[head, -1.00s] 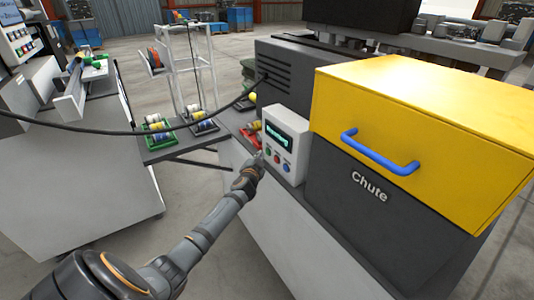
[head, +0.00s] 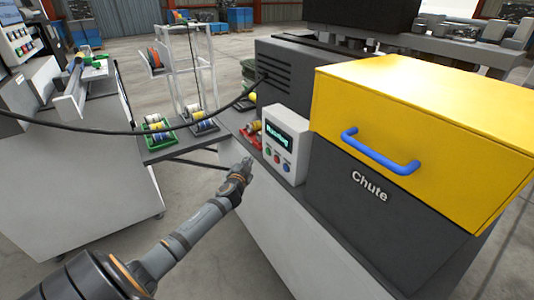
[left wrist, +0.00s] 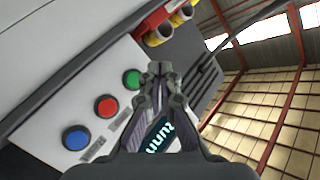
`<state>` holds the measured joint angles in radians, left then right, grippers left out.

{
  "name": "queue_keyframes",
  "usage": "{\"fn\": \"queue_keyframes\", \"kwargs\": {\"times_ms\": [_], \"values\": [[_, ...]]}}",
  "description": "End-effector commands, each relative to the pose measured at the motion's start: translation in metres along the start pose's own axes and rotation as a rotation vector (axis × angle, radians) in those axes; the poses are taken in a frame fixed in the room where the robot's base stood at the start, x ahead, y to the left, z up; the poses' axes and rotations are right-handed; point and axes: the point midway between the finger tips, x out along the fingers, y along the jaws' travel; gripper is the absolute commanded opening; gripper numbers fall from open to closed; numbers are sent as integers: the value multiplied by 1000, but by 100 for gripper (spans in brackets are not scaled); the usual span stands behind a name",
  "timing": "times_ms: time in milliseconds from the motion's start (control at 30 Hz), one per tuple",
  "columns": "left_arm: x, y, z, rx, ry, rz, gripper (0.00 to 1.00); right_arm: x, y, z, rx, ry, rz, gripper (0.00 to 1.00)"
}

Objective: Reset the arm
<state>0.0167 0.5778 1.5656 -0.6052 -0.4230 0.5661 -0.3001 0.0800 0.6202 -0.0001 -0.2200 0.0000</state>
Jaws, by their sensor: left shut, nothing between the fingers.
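My left arm reaches in from the bottom left of the head view. Its gripper (head: 246,163) is shut and empty, just left of the control box (head: 287,145) and apart from it. The box is white with a lit green display reading "Running" and several coloured buttons. In the left wrist view, the shut fingers (left wrist: 160,70) stand in front of the box's display (left wrist: 161,137), hiding part of it. The green button (left wrist: 132,79), red button (left wrist: 106,105) and blue button (left wrist: 75,138) show to the left of the fingers. My right gripper is not in view.
A yellow chute cover (head: 425,115) with a blue handle (head: 380,157) stands right of the box. A green tray (head: 157,133) and a black cable (head: 120,132) are to the left. Open floor lies at lower left.

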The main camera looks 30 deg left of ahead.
Motion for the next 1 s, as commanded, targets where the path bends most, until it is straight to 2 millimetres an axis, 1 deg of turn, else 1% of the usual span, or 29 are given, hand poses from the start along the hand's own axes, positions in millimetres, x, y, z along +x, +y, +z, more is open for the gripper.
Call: {"fn": "queue_keyframes", "kwargs": {"times_ms": [433,500,567,667,700,767,800,867,900,967,1000], "values": [[0,0,0,0,-1,0,0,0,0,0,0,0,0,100],[0,4,7,-1,-13,6,0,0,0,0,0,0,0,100],[-2,13,25,-4,-46,22,0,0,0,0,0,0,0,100],[-11,46,82,-15,-149,78,0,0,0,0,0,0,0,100],[-18,62,111,-20,-200,107,0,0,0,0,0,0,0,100],[-34,90,157,-30,-284,153,0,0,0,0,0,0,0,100],[-47,108,186,-36,-337,184,0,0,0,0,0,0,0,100],[-70,134,227,-46,-415,230,0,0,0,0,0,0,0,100],[-88,152,254,-54,-468,260,0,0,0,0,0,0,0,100],[-117,178,291,-65,-543,305,0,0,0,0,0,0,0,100],[-139,194,315,-72,-594,335,0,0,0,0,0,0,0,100]]}}
